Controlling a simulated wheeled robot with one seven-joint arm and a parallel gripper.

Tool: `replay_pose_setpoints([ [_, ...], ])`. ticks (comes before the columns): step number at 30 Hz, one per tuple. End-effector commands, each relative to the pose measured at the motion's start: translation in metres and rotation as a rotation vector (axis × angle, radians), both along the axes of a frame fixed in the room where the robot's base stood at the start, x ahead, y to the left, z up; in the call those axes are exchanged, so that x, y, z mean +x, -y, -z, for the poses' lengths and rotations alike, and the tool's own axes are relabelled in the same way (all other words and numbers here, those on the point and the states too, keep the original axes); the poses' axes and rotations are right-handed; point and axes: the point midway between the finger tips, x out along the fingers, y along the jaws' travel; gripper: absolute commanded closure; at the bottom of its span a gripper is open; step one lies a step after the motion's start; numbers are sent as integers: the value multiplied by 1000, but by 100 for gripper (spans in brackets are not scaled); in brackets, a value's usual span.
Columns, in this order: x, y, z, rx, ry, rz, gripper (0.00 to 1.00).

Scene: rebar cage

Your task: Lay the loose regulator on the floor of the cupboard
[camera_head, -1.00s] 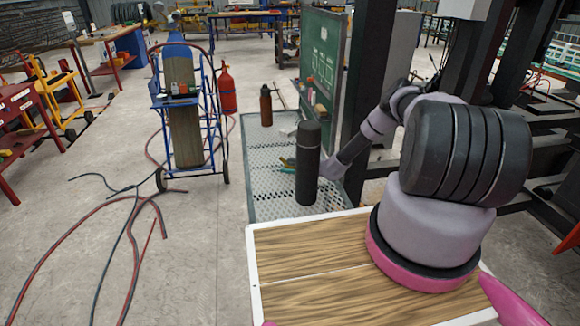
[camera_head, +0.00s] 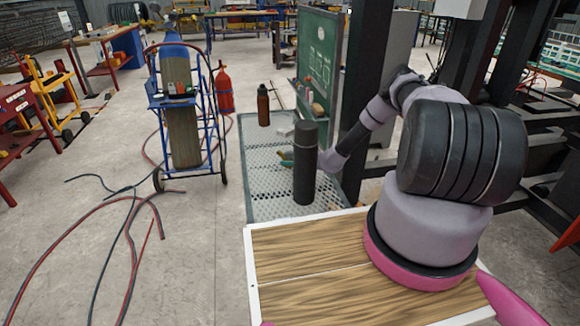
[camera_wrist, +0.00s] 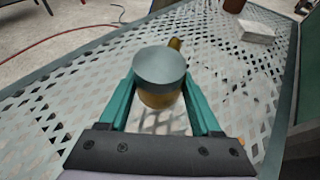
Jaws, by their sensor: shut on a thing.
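The regulator (camera_wrist: 160,75), with a round grey face and a brass-coloured body, is held between the teal fingers of my gripper (camera_wrist: 160,100) in the wrist view. It is over a perforated metal mesh surface (camera_wrist: 60,110); I cannot tell whether it touches the mesh. In the head view my gripper (camera_head: 286,159) is mostly hidden behind a black cylinder, with a bit of teal showing beside it. The same mesh surface (camera_head: 262,180) lies under it. I cannot tell for sure which thing is the cupboard.
On the mesh are a tall black cylinder (camera_head: 305,165), a brown bottle (camera_head: 263,105) and a pale block (camera_wrist: 256,31). A green board (camera_head: 320,60) stands along the right side. A cylinder trolley (camera_head: 185,120) and hoses (camera_head: 130,230) are to the left.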

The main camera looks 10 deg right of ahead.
Motion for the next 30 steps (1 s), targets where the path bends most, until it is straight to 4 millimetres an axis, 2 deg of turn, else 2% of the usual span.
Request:
replay_pose_setpoints([
  [1, 3, 0, -14, -1, 7, -2, 100],
  [3, 2, 0, -31, -1, 7, -2, 100],
  [12, 2, 0, -98, -2, 6, -1, 100],
  [18, 2, -1, -129, 0, 6, -2, 100],
  [26, 1, 1, -157, -1, 5, 4, 100],
  [30, -4, 6, -187, -1, 3, 19, 100],
])
